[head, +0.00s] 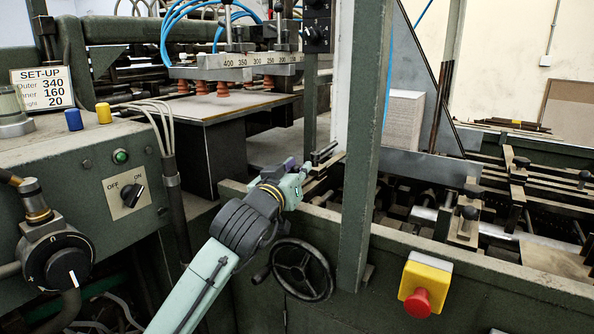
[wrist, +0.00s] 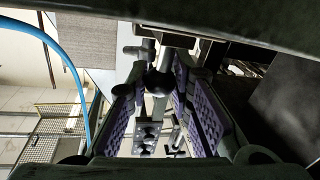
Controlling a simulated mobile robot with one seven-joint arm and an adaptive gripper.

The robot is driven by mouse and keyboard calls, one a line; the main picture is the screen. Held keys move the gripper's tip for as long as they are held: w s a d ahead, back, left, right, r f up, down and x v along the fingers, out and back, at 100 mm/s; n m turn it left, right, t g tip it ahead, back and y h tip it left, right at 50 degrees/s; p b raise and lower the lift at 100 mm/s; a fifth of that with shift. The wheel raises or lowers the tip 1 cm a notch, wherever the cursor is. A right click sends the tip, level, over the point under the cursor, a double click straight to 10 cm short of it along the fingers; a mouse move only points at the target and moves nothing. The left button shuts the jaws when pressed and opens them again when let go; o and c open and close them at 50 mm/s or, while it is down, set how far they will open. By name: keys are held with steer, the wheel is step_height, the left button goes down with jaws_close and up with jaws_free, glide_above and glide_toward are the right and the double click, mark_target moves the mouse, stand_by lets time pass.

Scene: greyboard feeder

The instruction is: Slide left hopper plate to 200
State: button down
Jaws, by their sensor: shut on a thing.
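My gripper (head: 322,160) is at the end of the mint-green arm, beside the green upright post, with its fingertips small in the head view. In the wrist view my gripper (wrist: 157,92) has its purple-padded fingers on both sides of a dark round-ended knob (wrist: 160,83) and is shut on it. The knob joins a dark bar above it. A scale bar (head: 250,66) reads 400, 350, 300, 250, 200 from left to right. A grey upright plate (head: 420,170) stands right of the post. I cannot tell which plate the knob belongs to, nor its reading on the scale.
The green post (head: 362,150) stands close right of my gripper. A handwheel (head: 302,270) and a red stop button (head: 417,302) are on the front panel. A board stack (head: 403,120) stands behind the post. A set-up card (head: 42,88) is at the left.

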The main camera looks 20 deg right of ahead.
stand_by(0.4)
steer(key=v, duration=0.5)
steer(key=shift+w+a+b, duration=0.3)
steer(key=shift+a+b, duration=0.1)
steer(key=c, duration=1.4)
jaws_free()
steer(key=v, duration=1.2)
